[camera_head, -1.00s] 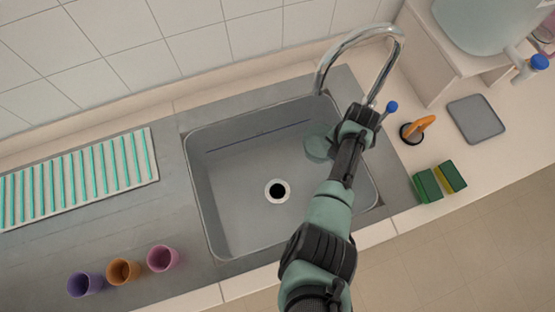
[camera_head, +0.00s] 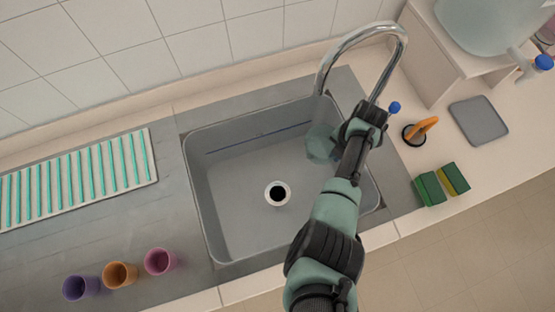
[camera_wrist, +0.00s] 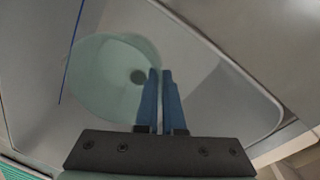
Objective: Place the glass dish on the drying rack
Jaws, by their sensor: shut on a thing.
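The glass dish (camera_head: 320,144) is a pale green, see-through round dish, over the right part of the sink near the faucet. My gripper (camera_head: 345,135) is beside it, and the wrist hides part of the dish. In the wrist view the dish (camera_wrist: 100,72) lies left of the two blue fingers, whose tips (camera_wrist: 160,76) are close together on its rim. The drying rack (camera_head: 75,182) is a white mat with teal ribs on the counter at the left.
The grey sink (camera_head: 235,235) has a dark drain (camera_head: 278,194). A chrome faucet (camera_head: 398,60) arches above its right back corner. Purple (camera_head: 80,287), orange (camera_head: 119,275) and pink (camera_head: 159,261) cups stand at the front left. Green sponges (camera_head: 430,188) lie at the right.

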